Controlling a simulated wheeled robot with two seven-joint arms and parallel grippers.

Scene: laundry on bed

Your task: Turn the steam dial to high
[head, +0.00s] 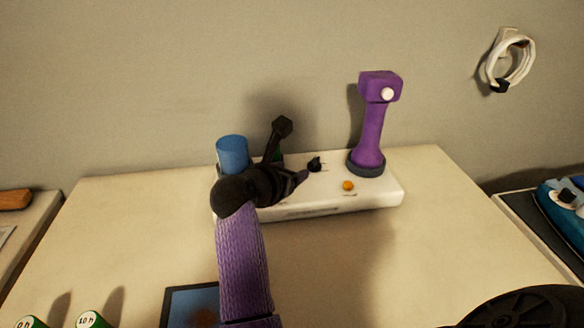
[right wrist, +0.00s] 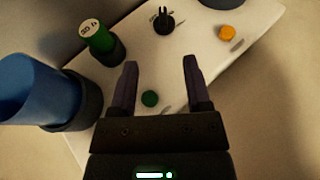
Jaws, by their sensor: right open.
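The black steam dial (head: 315,163) stands on top of the white base unit (head: 385,196), between my gripper and the purple handle. The dial also shows in the right wrist view (right wrist: 163,20), with a raised grip and dark marks beside it. Its exact setting is too small to read. My right gripper (head: 303,177) is over the left part of the base, its tips just left of and in front of the dial. In the right wrist view its two fingers (right wrist: 160,62) are apart with nothing between them, and the dial lies beyond the tips. My left gripper is not in view.
The base carries a blue cylinder (head: 232,150), a purple upright handle (head: 370,130), an orange button (head: 348,185), a green button (right wrist: 150,98) and a green labelled cylinder (right wrist: 103,45). Green cylinders (head: 88,320) and a framed panel (head: 180,305) are at the front left.

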